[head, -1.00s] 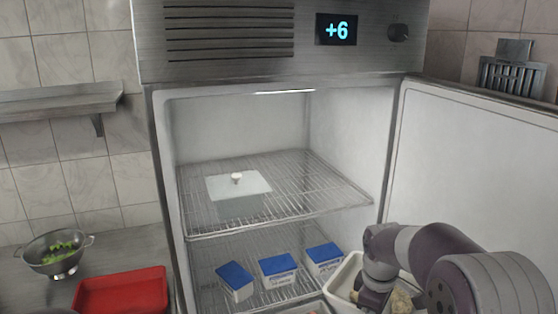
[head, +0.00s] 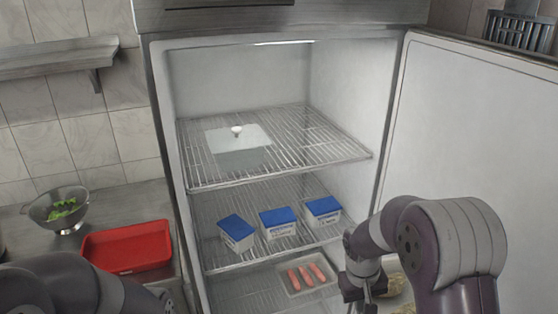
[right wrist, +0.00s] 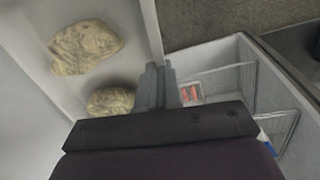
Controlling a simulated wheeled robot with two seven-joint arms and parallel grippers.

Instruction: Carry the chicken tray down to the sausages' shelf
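The chicken tray (right wrist: 125,65) is pale and holds two large pale chicken pieces in the right wrist view. In the head view one chicken piece (head: 396,286) shows beside my right arm, with most of the tray hidden. My right gripper (right wrist: 158,85) is shut on the tray's rim, in front of the open fridge at the right; it also shows in the head view (head: 357,292). The sausages (head: 306,276) lie on a small white tray (head: 284,277) on the low fridge shelf (head: 240,288), left of my right gripper. My left gripper is out of view.
Blue-lidded boxes (head: 280,222) stand on the middle shelf. The open fridge door (head: 475,120) is at the right. The low shelf looks clear left of the sausages. A red tray (head: 128,246) sits on the left counter.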

